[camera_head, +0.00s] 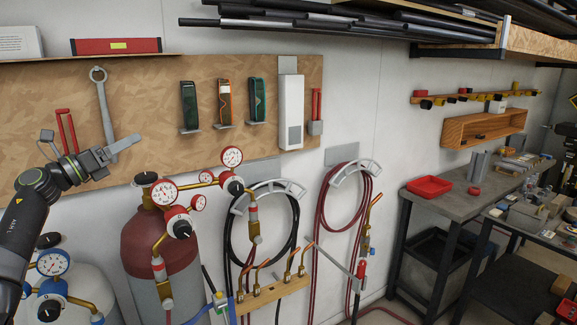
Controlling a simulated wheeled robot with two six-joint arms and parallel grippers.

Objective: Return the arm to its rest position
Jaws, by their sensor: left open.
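My left arm (30,215) comes in from the lower left and reaches up toward the wooden tool board (155,85). My left gripper (122,147) is open, in front of the lower left part of the board. It appears just below a grey wrench (103,100) that hangs upright on the board. I cannot tell whether the gripper touches the wrench or the board. Nothing is clearly held between its fingers. My right gripper is out of the picture.
A maroon gas cylinder (150,245) with gauges stands close below the gripper. A red-handled tool (66,128) is left of the wrench. Coiled hoses (330,205) hang right of the cylinder. A workbench with a red tray (429,186) stands at right.

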